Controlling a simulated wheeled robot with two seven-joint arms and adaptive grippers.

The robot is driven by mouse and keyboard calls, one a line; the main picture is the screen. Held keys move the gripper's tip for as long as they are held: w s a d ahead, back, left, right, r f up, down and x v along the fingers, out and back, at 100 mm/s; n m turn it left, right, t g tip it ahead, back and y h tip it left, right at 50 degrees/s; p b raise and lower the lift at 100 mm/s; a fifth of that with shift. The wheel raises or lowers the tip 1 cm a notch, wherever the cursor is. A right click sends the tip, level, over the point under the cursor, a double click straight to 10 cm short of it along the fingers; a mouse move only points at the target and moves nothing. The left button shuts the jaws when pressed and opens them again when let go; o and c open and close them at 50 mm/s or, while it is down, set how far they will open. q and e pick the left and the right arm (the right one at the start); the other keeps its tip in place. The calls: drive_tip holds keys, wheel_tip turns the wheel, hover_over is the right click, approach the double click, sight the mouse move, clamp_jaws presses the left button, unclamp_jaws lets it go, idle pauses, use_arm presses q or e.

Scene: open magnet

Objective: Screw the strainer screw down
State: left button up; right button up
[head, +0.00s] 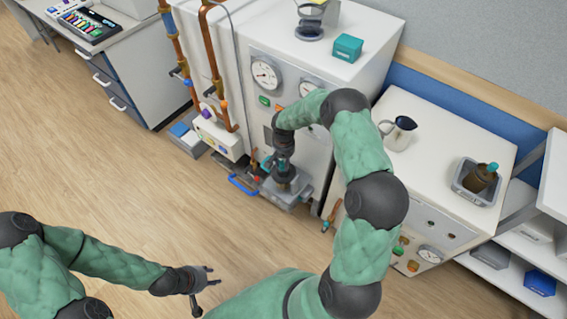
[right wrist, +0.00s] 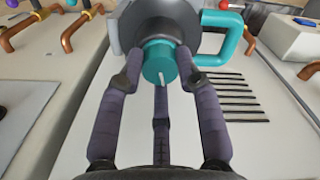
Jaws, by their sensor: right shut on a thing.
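The strainer screw (right wrist: 160,64) is a teal round knob with a pale mark on its end. In the right wrist view it sits at the centre, against a grey round body. My right gripper (right wrist: 159,72) has its dark fingers closed around the knob from both sides, with a third finger below. In the head view my right gripper (head: 283,168) is low at the front of the white cabinet, at the grey strainer assembly (head: 290,190), and partly hides it. My left gripper (head: 206,280) is open and empty above the floor.
A teal handle (right wrist: 233,32) curves beside the knob. Copper pipes (head: 212,60) and a blue handle (head: 243,185) are left of the strainer. A white cabinet with a pitcher (head: 398,137) stands to the right. The wooden floor (head: 110,170) at left is clear.

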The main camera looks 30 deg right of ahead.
sight(283, 163)
drive_tip(key=shift+m, duration=1.1)
drive_tip(key=shift+b, duration=0.3)
drive_tip(key=o, duration=1.2)
drive_tip(key=shift+c, duration=0.2)
wheel_tip(283, 163, up, 12)
